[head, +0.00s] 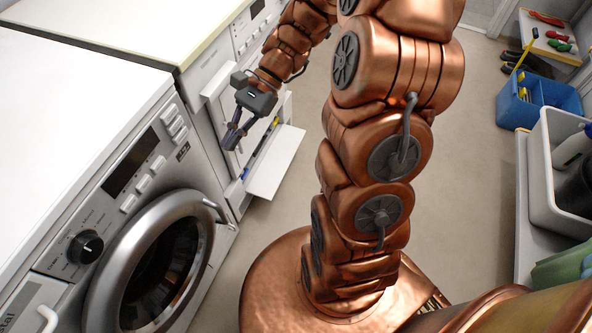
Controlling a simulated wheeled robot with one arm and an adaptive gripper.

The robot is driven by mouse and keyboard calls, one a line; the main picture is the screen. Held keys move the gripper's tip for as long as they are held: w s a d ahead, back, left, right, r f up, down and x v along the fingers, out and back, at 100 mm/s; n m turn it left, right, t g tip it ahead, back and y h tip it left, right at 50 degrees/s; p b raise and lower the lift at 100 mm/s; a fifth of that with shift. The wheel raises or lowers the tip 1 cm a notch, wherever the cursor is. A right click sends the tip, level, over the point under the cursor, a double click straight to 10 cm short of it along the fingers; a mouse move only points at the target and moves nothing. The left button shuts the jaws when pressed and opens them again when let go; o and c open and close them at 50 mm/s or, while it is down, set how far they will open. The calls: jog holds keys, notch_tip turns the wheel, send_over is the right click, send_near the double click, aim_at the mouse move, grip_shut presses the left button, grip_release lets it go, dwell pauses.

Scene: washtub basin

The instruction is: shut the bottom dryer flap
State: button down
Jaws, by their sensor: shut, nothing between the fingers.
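The bottom dryer flap (277,165) is a white panel at the low front of the second white machine. It stands open, folded out from the machine, with its inner side facing up. Behind it, a dark opening (255,157) shows a small yellow item and a blue one. My gripper (232,141) is shut and empty. In the picture it is just left of and above the flap, close to the machine's front. I cannot tell whether it touches anything. My copper arm comes in from the upper right, and the flap's outer side is hidden.
A washing machine (62,110) with a round door (150,265) stands at the left, near me. The grey floor (290,200) right of the flap is clear. A blue crate (535,100), a white tub (545,160) and a small shelf (550,45) stand at the right.

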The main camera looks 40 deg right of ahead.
jog(key=w+d+f+m+t+y+b, duration=0.1)
jog(key=w+d+f+m+t+b, duration=0.35)
jog(key=f, duration=0.55)
jog(key=w+d+f+m+t+y+b, duration=0.1)
jog(key=w+d+f+m+t+b, duration=0.2)
jog(key=w+d+f, duration=0.45)
jog(key=w+d+f+m+t+y+b, duration=0.1)
jog(key=w+d+f+m+t+b, duration=0.35)
jog(key=f, duration=0.75)
jog(key=d+f+m+t+h+b, duration=0.1)
jog(key=d+f+b, duration=0.1)
jog(key=d+f, duration=0.4)
jog(key=d+f+m+h+b, duration=0.15)
jog(key=d+f, duration=0.25)
jog(key=f, duration=0.4)
jog(key=m+t+h+b, duration=0.2)
jog(key=h+b, duration=0.2)
send_near(278, 161)
jog(key=s+d+f, duration=0.4)
jog(key=d+f, duration=0.2)
jog(key=b+x, duration=0.4)
jog(key=x, duration=0.5)
jog(key=shift+w+a+f, duration=0.1)
jog(key=shift+a+f, duration=0.1)
jog(key=shift+a, duration=0.05)
jog(key=shift+d+r+b, duration=0.1)
jog(key=shift+r+b, duration=0.5)
jog(key=shift+r, duration=1.55)
jog(key=shift+r+g, duration=0.15)
jog(key=shift+g, duration=0.15)
